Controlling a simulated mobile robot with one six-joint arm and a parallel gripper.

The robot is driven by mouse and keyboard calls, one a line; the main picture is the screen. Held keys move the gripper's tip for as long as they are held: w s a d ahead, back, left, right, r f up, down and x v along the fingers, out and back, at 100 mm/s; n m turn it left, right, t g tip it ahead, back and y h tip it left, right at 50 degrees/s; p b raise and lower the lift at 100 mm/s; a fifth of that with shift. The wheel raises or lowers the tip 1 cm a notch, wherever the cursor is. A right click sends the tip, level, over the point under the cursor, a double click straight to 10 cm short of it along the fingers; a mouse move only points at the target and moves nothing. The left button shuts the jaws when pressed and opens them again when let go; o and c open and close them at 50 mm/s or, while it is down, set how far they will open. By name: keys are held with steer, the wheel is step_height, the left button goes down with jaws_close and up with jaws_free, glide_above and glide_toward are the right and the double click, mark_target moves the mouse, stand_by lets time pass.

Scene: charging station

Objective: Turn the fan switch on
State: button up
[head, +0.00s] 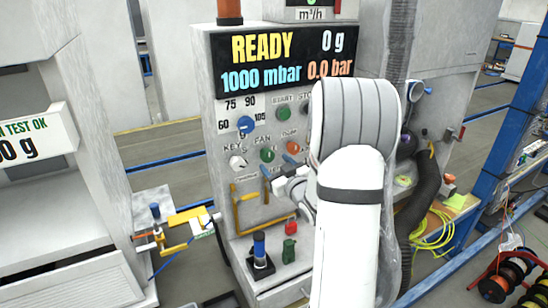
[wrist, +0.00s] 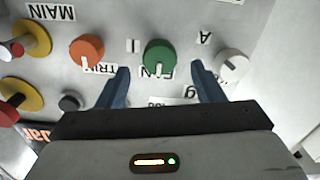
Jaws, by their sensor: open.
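The fan switch is a round green knob (head: 267,155) on the grey control panel, under the FAN label. In the wrist view the green knob (wrist: 160,53) lies just beyond and between my two blue fingertips. Its white pointer mark faces the bottom of that picture, toward the upside-down FAN label (wrist: 158,72). A mark like "I" is left of the knob there. My gripper (wrist: 161,68) is open, one finger on each side, with nothing held. In the head view my gripper (head: 272,178) is low in front of the knob; contact cannot be told.
An orange knob (wrist: 87,51) and a white knob (wrist: 232,65) flank the green one closely. A blue dial (head: 246,124) and a green START button (head: 283,111) sit above. A yellow handle (head: 237,212) is below. The display (head: 285,60) reads READY.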

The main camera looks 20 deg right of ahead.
mark_target(269, 158)
steer(key=shift+w+p, duration=0.35)
steer(key=shift+w, duration=1.4)
